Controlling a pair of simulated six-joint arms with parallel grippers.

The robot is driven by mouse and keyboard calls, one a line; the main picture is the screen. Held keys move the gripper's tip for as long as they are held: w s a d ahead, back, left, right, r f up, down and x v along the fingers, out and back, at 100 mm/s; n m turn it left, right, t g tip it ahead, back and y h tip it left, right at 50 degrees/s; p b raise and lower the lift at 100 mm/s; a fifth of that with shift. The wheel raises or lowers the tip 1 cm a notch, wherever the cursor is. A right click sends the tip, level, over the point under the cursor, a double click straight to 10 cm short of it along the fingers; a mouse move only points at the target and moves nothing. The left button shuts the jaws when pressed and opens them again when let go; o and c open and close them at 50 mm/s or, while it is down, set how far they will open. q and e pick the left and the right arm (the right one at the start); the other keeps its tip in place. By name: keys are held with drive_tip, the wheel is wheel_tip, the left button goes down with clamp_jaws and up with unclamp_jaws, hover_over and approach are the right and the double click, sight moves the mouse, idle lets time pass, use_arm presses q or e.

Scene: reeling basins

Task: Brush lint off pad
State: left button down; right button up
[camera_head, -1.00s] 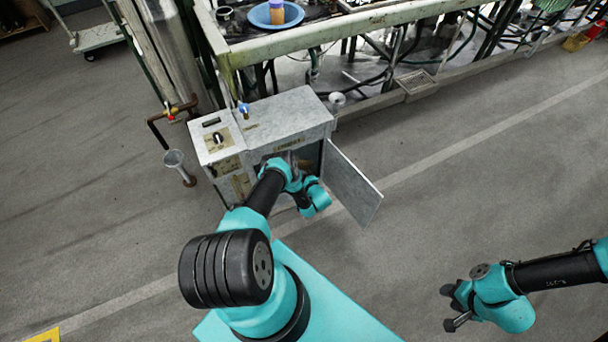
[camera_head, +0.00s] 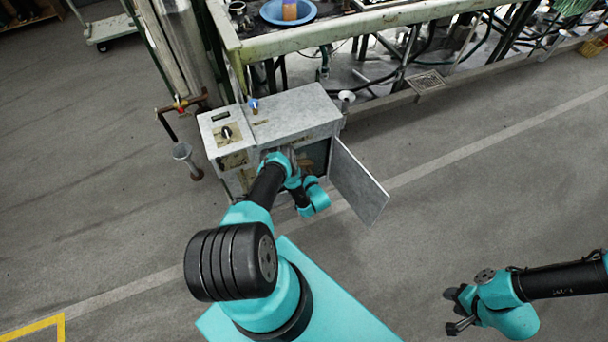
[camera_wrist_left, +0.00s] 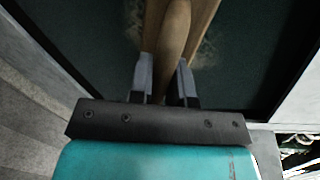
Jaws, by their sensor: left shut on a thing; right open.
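My left gripper (camera_wrist_left: 166,82) is shut on the wooden handle of a brush (camera_wrist_left: 174,30), and the brush head is not clearly seen. Behind the brush lies a dark green pad (camera_wrist_left: 80,40) with a dark frame. Pale lint (camera_wrist_left: 206,45) shows on the pad beside the wood. In the head view my left arm reaches to the opening of a grey cabinet (camera_head: 290,112). A bit of brown wood, likely the brush, shows there beside the arm, and its fingers are hidden. My right gripper (camera_head: 454,310) is open and empty over the floor at lower right.
The cabinet door (camera_head: 358,182) stands open to the right of my left arm. A metal bench frame (camera_head: 370,22) with a blue basin (camera_head: 288,12) runs behind the cabinet. A pipe with a red valve (camera_head: 181,106) stands at left. The floor between my arms is clear.

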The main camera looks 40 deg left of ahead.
use_arm(q)
drive_tip(key=shift+a+r, duration=0.1)
drive_tip(key=shift+a, duration=0.15)
drive_tip(key=shift+s+a, duration=0.25)
drive_tip(key=shift+s, duration=0.3)
drive_tip(key=shift+s+a, duration=0.25)
drive_tip(key=shift+s, duration=0.65)
drive_tip(key=s, duration=0.1)
drive_tip(key=s+a, duration=0.1)
drive_tip(key=s, duration=0.1)
drive_tip(key=shift+a, duration=0.1)
drive_tip(key=shift+w, duration=0.1)
drive_tip(key=shift+w+a+r, duration=0.1)
drive_tip(key=shift+a+r, duration=0.1)
drive_tip(key=shift+r, duration=1)
